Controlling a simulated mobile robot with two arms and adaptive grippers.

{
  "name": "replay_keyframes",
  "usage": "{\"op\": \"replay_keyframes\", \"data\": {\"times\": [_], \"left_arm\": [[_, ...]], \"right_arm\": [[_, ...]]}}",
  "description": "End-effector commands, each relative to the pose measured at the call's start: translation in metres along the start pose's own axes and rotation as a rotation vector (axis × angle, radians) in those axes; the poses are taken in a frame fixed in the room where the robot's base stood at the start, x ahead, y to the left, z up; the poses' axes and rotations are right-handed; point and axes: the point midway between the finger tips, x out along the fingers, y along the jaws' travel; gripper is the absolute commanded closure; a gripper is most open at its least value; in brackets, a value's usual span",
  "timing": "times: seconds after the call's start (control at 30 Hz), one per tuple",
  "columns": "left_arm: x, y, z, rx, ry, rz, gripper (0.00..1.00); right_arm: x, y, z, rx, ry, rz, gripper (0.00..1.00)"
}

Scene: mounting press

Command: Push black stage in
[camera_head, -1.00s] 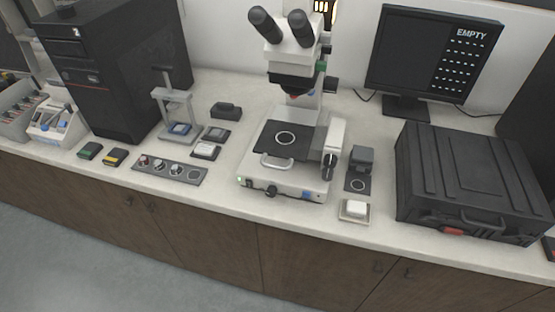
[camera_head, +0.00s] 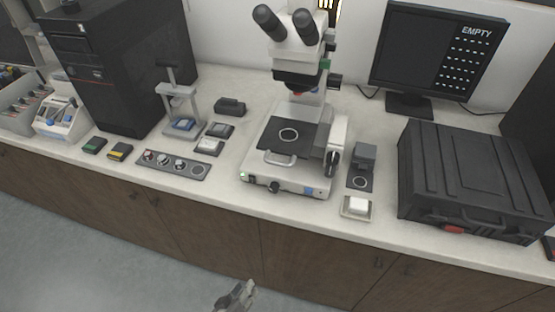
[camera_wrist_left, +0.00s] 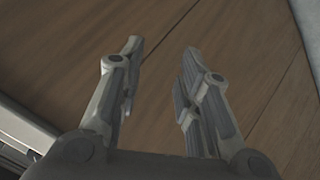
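The black stage (camera_head: 302,138) is a dark flat plate with a white ring on it, on the microscope (camera_head: 287,178). A light handle (camera_head: 279,157) shows at the stage's front edge. My left gripper (camera_head: 246,287) is at the bottom of the head view, in front of the cabinet and well apart from the stage. In the left wrist view its two fingers (camera_wrist_left: 160,75) are spread with nothing between them, facing brown cabinet panels. My right gripper is not in view.
A small press stand (camera_head: 178,105) and a strip of round samples (camera_head: 174,164) are left of the microscope. A small black device (camera_head: 364,157), a white dish (camera_head: 356,207) and a large black case (camera_head: 470,175) are to its right. A monitor (camera_head: 430,55) reads EMPTY.

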Motion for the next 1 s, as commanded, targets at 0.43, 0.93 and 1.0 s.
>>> {"op": "replay_keyframes", "data": {"times": [0.43, 0.93, 1.0], "left_arm": [[-0.11, 0.233, -0.232, -0.743, 0.421, 0.607, 0.68], [-0.107, 0.272, -0.287, -0.864, 0.445, 0.695, 0.68], [-0.098, 0.278, -0.296, -0.864, 0.445, 0.695, 0.68]], "right_arm": [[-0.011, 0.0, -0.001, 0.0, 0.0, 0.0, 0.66], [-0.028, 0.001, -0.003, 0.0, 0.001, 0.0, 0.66], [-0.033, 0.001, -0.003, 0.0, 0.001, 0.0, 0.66]]}}
